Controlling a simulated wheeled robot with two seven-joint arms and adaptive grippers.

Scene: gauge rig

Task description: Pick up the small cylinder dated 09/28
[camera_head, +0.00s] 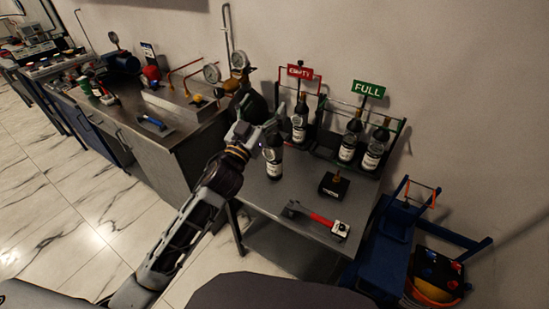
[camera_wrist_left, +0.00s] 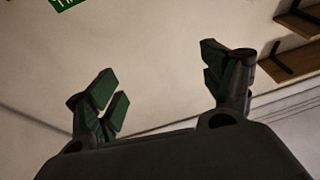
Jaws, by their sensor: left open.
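Several small dark cylinders with pale labels are on the metal table. One cylinder (camera_head: 273,160) stands alone near my left gripper. Another cylinder (camera_head: 299,122) is at the rack under the red EMPTY sign (camera_head: 300,72). Two more, a left one (camera_head: 348,144) and a right one (camera_head: 374,150), stand in the rack under the green FULL sign (camera_head: 368,89). The dates are too small to read. My left gripper (camera_head: 256,112) is raised beside the lone cylinder. In the left wrist view its fingers (camera_wrist_left: 165,88) are apart, with nothing between them. My right gripper is not in view.
A black block with a brass fitting (camera_head: 334,187) and a red-handled tool (camera_head: 322,220) lie on the table (camera_head: 268,200). A workbench with gauges (camera_head: 212,74) is left. A blue stand (camera_head: 388,240) and orange bucket (camera_head: 430,290) are right.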

